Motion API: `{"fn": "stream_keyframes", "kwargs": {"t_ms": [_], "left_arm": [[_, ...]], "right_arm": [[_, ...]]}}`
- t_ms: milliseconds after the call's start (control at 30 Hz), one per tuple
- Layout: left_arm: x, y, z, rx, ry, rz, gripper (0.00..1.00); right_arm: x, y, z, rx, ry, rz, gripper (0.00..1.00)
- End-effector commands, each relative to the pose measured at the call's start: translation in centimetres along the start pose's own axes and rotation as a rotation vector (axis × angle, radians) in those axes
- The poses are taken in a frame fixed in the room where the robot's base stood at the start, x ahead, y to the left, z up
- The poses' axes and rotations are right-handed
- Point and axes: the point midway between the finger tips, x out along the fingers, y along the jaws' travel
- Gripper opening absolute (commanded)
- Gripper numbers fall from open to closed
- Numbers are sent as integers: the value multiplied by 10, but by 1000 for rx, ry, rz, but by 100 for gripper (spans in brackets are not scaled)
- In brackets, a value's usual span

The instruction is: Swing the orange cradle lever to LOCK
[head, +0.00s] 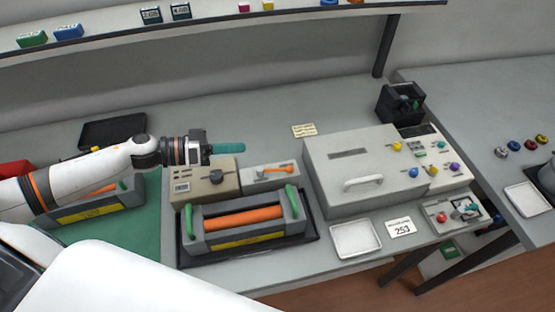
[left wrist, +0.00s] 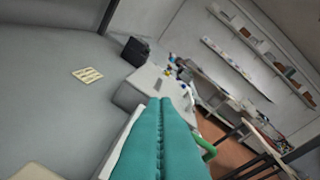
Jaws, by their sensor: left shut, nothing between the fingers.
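The orange cradle lever (head: 276,169) lies roughly level on a small light grey plate (head: 262,182) behind the cradle, its rounded end to the right. Any LOCK marking is too small to read. The grey cradle (head: 190,232) holds an orange cartridge roller (head: 240,218) and has green handles at its ends. My left gripper (head: 243,148) has its teal fingers pressed together, pointing right. In the head view they appear just behind and left of the lever, apparently above the bench. The left wrist view shows the shut fingers (left wrist: 160,135) and a green handle (left wrist: 206,148); the lever is hidden there. My right gripper is not in view.
A beige box with a dark knob (head: 215,178) stands left of the lever plate. A large pale machine (head: 340,160) stands close on the right. A white tray (head: 356,238) and a "253" card (head: 401,227) lie in front. Bare bench lies behind, with a note (head: 304,130).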

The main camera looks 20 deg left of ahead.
Motion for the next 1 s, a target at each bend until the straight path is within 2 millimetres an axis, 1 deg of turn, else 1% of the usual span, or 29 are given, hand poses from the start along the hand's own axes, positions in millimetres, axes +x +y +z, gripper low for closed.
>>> {"fn": "stream_keyframes", "kwargs": {"t_ms": [167, 267, 367, 733, 800, 900, 1000], "left_arm": [[3, 0, 1, 0, -2, 0, 0], [11, 0, 2, 0, -4, -1, 0], [24, -2, 3, 2, -5, -3, 0], [102, -2, 4, 0, -5, -3, 0], [105, 0, -13, -7, 0, 0, 0], [107, -1, -26, -5, 0, -1, 0], [109, 0, -34, -2, 0, -1, 0]], "right_arm": [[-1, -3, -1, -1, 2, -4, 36], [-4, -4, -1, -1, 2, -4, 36], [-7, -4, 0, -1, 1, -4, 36], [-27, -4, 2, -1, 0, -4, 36], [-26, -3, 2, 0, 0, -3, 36], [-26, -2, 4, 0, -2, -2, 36], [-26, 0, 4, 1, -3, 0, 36]]}}
